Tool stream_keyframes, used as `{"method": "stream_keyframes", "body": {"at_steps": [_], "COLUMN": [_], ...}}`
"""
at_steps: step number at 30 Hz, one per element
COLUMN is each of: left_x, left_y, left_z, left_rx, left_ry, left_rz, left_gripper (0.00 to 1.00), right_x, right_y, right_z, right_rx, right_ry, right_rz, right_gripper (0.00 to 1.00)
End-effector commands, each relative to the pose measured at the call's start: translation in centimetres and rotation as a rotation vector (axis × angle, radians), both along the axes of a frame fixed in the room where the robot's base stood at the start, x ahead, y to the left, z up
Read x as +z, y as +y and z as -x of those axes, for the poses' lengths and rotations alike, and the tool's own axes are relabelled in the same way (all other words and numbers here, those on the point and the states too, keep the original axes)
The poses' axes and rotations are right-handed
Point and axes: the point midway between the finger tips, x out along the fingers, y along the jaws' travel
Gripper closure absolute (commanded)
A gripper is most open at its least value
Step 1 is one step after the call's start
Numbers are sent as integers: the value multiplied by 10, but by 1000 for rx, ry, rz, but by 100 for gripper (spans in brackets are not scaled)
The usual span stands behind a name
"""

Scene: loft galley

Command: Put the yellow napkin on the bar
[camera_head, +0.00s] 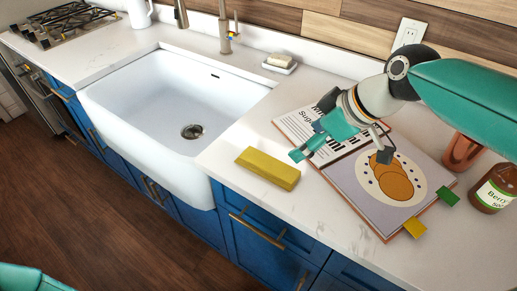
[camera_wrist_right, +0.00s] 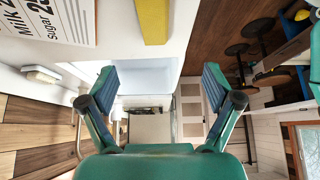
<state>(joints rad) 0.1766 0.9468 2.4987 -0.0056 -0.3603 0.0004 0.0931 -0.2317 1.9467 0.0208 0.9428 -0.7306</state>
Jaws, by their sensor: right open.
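The yellow napkin (camera_head: 268,168) is a folded, flat bar shape lying on the white counter between the sink and the open cookbook. In the right wrist view the napkin (camera_wrist_right: 153,20) shows at the top edge, partly cut off. My right gripper (camera_head: 342,150) is open and empty above the cookbook, to the right of the napkin and apart from it. Its spread fingers (camera_wrist_right: 160,85) also show in the right wrist view with nothing between them. My left gripper is not in view. I cannot make out the bar for certain.
The open cookbook (camera_head: 350,200) lies under my right gripper. A jar (camera_head: 495,188) and a copper pot (camera_head: 462,152) stand at the right. The white sink (camera_head: 150,110) is left of the napkin. Soap (camera_head: 280,61) sits behind. Dark round stools (camera_wrist_right: 262,30) show in the right wrist view.

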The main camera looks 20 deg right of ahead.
Motion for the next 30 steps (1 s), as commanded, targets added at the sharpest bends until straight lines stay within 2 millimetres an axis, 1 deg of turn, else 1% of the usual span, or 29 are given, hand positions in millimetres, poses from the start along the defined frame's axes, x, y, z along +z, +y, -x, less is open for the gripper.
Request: {"method": "stream_keyframes", "body": {"at_steps": [5, 8, 15, 18, 21, 26, 30], "left_x": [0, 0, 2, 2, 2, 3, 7], "left_y": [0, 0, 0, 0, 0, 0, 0], "left_z": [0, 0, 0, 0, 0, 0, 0], "left_rx": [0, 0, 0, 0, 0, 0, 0], "left_ry": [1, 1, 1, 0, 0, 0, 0], "left_rz": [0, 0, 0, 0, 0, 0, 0], "left_gripper": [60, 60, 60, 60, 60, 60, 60], "right_x": [-14, -30, -74, -87, -95, -102, -115], "right_y": [2, 7, 20, 24, 26, 28, 29], "right_z": [-5, -12, -37, -45, -49, -53, -60], "right_rx": [-6, -8, -10, -11, -11, -13, -12], "right_ry": [6, 9, 9, 6, 5, 4, 8], "right_rz": [-1, -1, -1, 0, 0, 0, -1], "right_gripper": [10, 10, 10, 10, 10, 10, 10]}}
